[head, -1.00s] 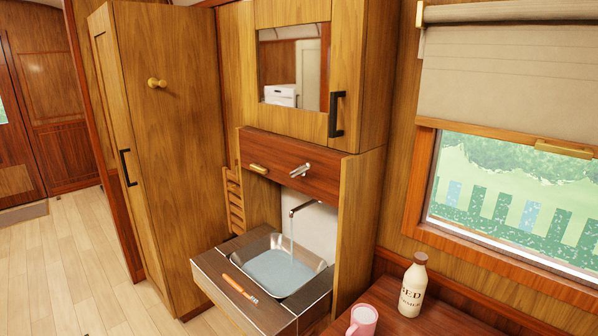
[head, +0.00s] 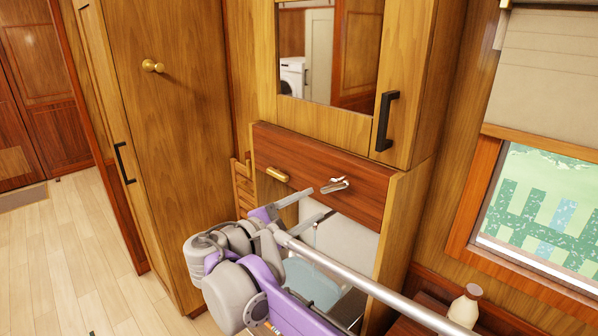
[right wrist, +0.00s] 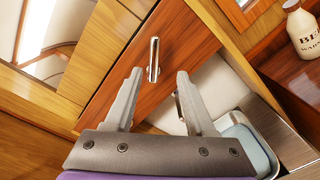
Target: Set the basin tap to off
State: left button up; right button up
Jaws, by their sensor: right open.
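A silver tap lever (head: 335,185) sits on the red-brown panel above the basin, and it also shows in the right wrist view (right wrist: 154,58). My right gripper (head: 322,202) is open and empty just in front of and below the lever. In the right wrist view its two fingertips (right wrist: 159,73) are spread, with the lever's lower end between them in the picture; I see no contact. The basin (head: 312,284) is partly hidden behind my right arm. The spout and any water stream are mostly hidden now. My left gripper is not in view.
A brass handle (head: 277,174) sits on the same panel, left of the lever. A mirrored cabinet with a black handle (head: 386,121) is above. A cream bottle (head: 465,306) stands on the table at the lower right. A tall wardrobe (head: 160,130) is at left.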

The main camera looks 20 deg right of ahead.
aim_at(338, 187)
jog(key=x, duration=0.3)
jog(key=r+x, duration=0.1)
jog(key=x, duration=0.3)
jog(key=p+x, duration=0.1)
jog(key=x, duration=0.2)
jog(key=shift+d+r, duration=0.15)
jog(key=shift+d, duration=0.05)
grip_shut()
dwell(1.1)
